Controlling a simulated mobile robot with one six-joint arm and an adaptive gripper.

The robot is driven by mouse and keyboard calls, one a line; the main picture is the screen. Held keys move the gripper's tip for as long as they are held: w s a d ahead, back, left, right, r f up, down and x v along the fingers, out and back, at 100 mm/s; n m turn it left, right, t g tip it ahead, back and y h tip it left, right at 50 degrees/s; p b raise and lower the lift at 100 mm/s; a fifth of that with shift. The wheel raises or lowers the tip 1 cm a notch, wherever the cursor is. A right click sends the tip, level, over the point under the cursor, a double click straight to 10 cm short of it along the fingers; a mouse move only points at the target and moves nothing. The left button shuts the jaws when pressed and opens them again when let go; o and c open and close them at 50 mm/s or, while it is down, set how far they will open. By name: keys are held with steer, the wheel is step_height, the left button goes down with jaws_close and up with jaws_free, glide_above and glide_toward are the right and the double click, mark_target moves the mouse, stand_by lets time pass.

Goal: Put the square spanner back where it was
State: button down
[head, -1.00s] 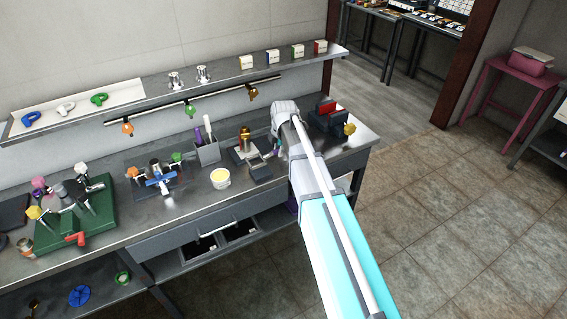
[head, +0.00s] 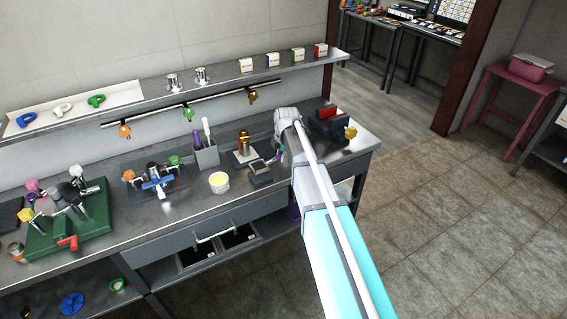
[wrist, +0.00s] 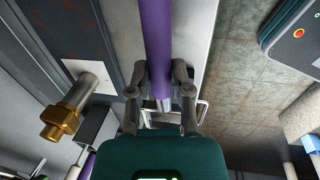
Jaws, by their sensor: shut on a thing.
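My gripper (wrist: 160,92) is shut on a purple bar with a bare metal end (wrist: 157,35), apparently the square spanner. The bar runs from between the fingers to the top edge of the wrist view, so its far end is out of sight. In the head view, my gripper is mostly hidden behind my own wrist, over the right part of the bench (head: 150,225). A small purple patch (head: 280,154) shows beside my wrist there. A grey tool holder (head: 207,157) with a purple and a white handle stands to the left.
A brass fitting (head: 244,139) stands left of my wrist, and it shows in the wrist view (wrist: 58,121). A dark vice-like block with red (head: 328,122) is close on the right. A rail (head: 170,113) with hanging tools runs behind.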

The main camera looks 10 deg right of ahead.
steer(key=shift+w+d+f+b, duration=0.1)
steer(key=shift+w+f+b, duration=0.25)
steer(key=shift+f, duration=0.2)
steer(key=shift+s+f+b, duration=0.15)
steer(key=shift+f+b, duration=1.1)
steer(key=c, duration=0.5)
jaws_free()
steer(key=shift+c, duration=0.2)
step_height(320, 180, up, 12)
steer(key=s+p, duration=0.2)
steer(key=p, duration=1)
steer(key=shift+d, duration=0.35)
steer(key=shift+s, duration=0.1)
steer(key=shift+s+f, duration=0.1)
